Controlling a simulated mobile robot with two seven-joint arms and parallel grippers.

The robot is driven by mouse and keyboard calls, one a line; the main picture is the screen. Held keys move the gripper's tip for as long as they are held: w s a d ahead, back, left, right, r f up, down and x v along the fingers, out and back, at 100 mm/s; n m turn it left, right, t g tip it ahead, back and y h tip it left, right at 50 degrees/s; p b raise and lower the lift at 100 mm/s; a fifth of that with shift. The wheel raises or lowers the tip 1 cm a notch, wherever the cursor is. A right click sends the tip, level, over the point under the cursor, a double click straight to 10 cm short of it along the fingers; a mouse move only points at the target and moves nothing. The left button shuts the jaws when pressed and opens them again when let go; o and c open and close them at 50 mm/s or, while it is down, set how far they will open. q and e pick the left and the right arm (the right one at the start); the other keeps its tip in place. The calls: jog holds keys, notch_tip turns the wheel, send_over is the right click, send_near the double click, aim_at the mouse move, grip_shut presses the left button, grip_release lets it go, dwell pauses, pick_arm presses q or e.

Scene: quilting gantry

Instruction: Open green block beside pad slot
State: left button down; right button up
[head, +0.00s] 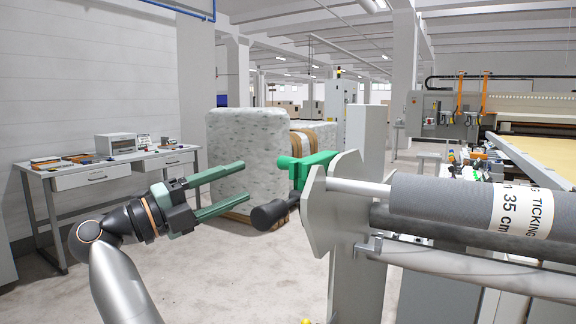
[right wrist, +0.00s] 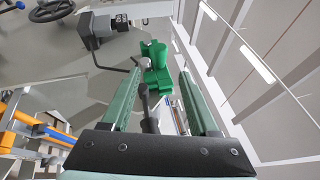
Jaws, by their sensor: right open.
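The green block (head: 303,168) sits at the left end of the roll stand, against the pale end plate (head: 322,212). A dark knob on a lever (head: 272,213) sticks out just below it. My right gripper (head: 245,181) is open and empty. Its two green fingers point at the block from the left, with a gap between tips and block. In the right wrist view the green block (right wrist: 156,80) appears ahead between the fingers, with the dark lever below it. I cannot make out a pad slot. My left gripper is not in view.
A grey roll with a ticking label (head: 450,205) extends right from the end plate. A wrapped mattress stack (head: 250,150) stands behind the gripper. A workbench (head: 100,168) with small items is at the left wall. The floor between is clear.

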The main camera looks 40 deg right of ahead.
aim_at(281, 166)
jog(key=x, duration=1.1)
jog(key=shift+d, duration=0.35)
jog(key=shift+c, duration=0.3)
grip_shut()
dwell(0.5)
